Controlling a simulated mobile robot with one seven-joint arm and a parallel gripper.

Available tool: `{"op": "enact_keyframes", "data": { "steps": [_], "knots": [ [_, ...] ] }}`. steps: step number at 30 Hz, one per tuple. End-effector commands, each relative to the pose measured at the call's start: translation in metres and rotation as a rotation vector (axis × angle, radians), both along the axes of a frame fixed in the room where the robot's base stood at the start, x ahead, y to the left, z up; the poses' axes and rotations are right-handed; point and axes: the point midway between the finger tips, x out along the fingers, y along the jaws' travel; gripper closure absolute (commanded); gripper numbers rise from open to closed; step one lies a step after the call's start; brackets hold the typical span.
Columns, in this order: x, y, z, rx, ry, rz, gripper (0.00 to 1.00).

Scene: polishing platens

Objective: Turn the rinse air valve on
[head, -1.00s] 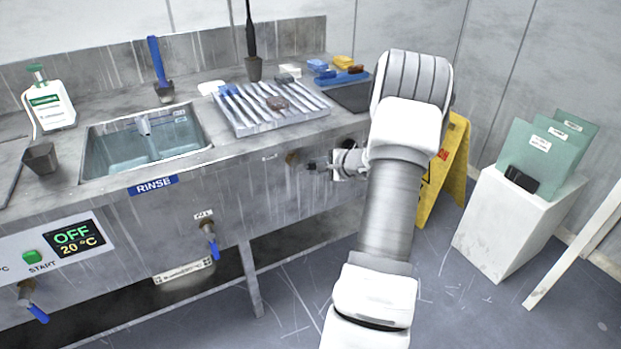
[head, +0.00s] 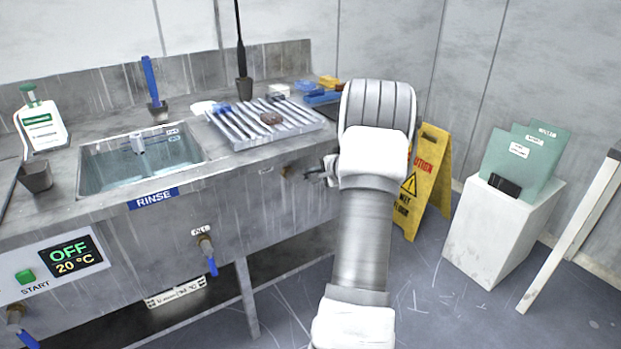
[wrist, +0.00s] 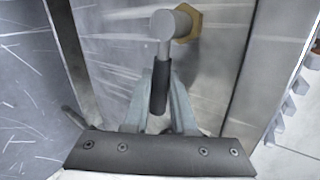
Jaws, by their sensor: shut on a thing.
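In the wrist view, a valve with a brass hex fitting (wrist: 187,23) and a grey lever (wrist: 164,48) with a black sleeve (wrist: 159,88) sits on the grey metal front. The lever hangs down in this picture. My gripper (wrist: 160,78) is shut on the sleeve, one finger on each side. In the head view, the brass fitting (head: 287,172) is on the right part of the bench front, with a small unreadable label beside it. My gripper (head: 318,175) is just right of it, partly hidden by my arm. The lever is hard to make out there.
The sink (head: 140,165) has a RINSE sign (head: 153,198) on its front edge. A blue-handled valve (head: 208,256) is left of my gripper. A slatted rack (head: 265,120) lies on the bench. A yellow wet-floor sign (head: 425,180) and white pedestal (head: 500,230) stand at right.

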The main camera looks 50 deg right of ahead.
Motion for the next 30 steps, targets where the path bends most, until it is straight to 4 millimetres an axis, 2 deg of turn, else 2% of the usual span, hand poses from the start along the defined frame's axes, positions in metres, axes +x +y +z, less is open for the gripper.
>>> {"op": "enact_keyframes", "data": {
  "steps": [9, 10, 12, 23, 26, 30],
  "knots": [
    [-0.001, 0.000, -0.001, -0.001, 0.002, 0.000, 1.00],
    [-0.001, 0.000, -0.001, -0.001, 0.002, 0.000, 0.74],
    [-0.001, 0.000, -0.001, -0.001, 0.002, 0.000, 0.63],
    [-0.003, 0.000, 0.003, -0.001, 0.000, 0.000, 0.63],
    [-0.013, 0.001, 0.010, -0.002, 0.001, -0.001, 0.63],
    [-0.037, 0.004, 0.027, -0.003, 0.001, -0.003, 0.63]
  ]
}}
